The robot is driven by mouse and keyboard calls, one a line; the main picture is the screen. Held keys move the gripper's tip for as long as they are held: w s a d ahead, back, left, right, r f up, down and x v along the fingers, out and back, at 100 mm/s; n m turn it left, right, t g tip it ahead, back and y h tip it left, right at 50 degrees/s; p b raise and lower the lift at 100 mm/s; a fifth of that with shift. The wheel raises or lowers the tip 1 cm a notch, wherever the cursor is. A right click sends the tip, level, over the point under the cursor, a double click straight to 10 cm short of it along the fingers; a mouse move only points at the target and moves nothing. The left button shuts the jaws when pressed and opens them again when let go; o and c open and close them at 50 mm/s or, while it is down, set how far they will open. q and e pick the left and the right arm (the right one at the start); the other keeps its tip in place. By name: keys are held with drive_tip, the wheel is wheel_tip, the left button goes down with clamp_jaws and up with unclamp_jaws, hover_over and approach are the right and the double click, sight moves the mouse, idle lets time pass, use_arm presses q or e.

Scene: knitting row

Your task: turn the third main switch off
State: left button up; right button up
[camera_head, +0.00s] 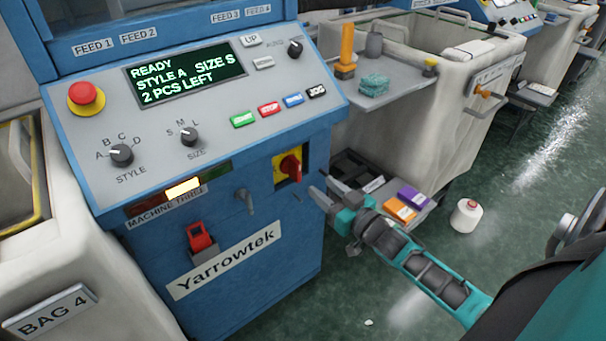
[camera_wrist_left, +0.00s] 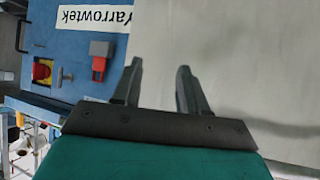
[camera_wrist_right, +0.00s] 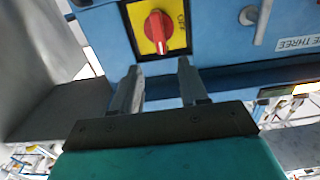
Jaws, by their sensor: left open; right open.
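The main switch (camera_head: 291,165) is a red rotary handle on a yellow plate on the blue front of the machine marked Machine Three. In the right wrist view the switch (camera_wrist_right: 157,28) lies just beyond my fingertips, its handle roughly upright in that picture. My left gripper (camera_wrist_left: 158,76) is open and empty, and out of the head view. The left wrist view also shows the switch (camera_wrist_left: 42,71).
A grey lever handle (camera_head: 245,200) and a red hooded device (camera_head: 200,237) project from the same front. The control panel (camera_head: 215,90) with a red stop button (camera_head: 86,97) is above.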

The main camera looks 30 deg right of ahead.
sight(300, 169)
drive_tip(key=w, duration=0.2)
drive_tip(key=w+b, duration=0.1)
drive_tip(key=w, duration=0.5)
drive_tip(key=shift+w+a, duration=0.2)
drive_tip(key=shift+a, duration=0.2)
clamp_jaws()
